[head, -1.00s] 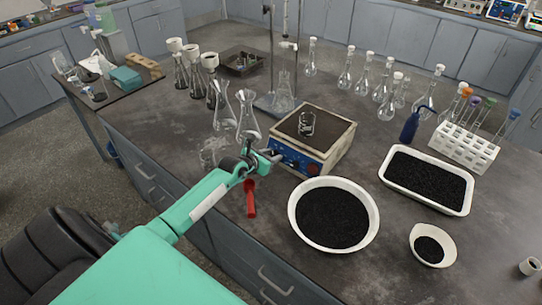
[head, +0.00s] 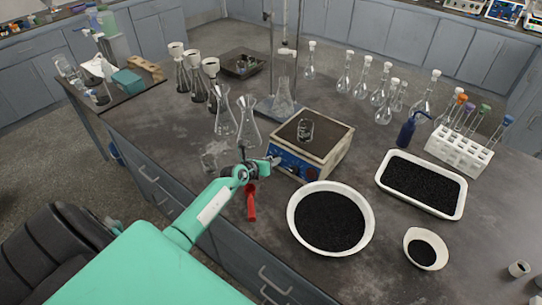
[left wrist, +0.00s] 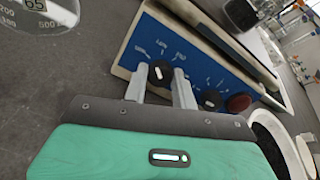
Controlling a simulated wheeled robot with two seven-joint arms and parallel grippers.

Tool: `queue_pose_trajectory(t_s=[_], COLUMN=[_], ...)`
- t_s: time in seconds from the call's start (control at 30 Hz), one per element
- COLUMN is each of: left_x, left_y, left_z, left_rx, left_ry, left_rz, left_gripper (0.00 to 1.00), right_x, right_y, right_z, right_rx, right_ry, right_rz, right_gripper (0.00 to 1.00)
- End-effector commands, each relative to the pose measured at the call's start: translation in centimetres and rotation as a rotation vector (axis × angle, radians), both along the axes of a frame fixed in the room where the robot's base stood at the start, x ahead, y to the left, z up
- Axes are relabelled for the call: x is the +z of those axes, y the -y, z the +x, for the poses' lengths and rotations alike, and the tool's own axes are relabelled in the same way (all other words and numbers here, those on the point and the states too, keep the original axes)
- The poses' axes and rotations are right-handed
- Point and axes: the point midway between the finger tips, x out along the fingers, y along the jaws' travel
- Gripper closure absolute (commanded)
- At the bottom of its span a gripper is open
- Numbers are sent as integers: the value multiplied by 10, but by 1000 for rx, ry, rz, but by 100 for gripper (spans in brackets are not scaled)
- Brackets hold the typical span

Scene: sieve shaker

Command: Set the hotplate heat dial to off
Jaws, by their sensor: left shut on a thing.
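The hotplate (head: 328,150) stands on the bench with a glass beaker (head: 305,129) on its dark top. Its blue front panel (left wrist: 200,62) carries a black dial (left wrist: 160,72), a second black dial (left wrist: 211,98) and a red round button or knob (left wrist: 238,102). The panel's print is too small to read, so I cannot tell which dial is heat. My left gripper (head: 272,161) is at the panel's left end. In the left wrist view its fingers (left wrist: 160,88) are shut on the first dial, one on each side. My right gripper is not in view.
Erlenmeyer flasks (head: 248,122) stand just left of the hotplate. A round pan of black grains (head: 330,246) lies in front of it, and a white tray (head: 459,204) lies to the right. A red object (head: 251,203) is below my left wrist.

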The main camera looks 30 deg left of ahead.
Motion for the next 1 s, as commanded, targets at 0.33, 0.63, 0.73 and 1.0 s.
queue_pose_trajectory(t_s=[0.33, 0.63, 0.73, 1.0], left_x=[3, 1, 0, -1], left_y=[0, 0, 0, 0], left_z=[-1, 0, 0, 0], left_rx=[106, 158, 166, 174], left_ry=[-23, -32, -33, -34], left_rz=[-262, -392, -413, -433], left_gripper=[96, 96, 96, 96], right_x=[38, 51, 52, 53], right_y=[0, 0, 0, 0], right_z=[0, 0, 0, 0], right_rx=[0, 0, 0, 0], right_ry=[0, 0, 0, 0], right_rz=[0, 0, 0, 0], right_gripper=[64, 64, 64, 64])
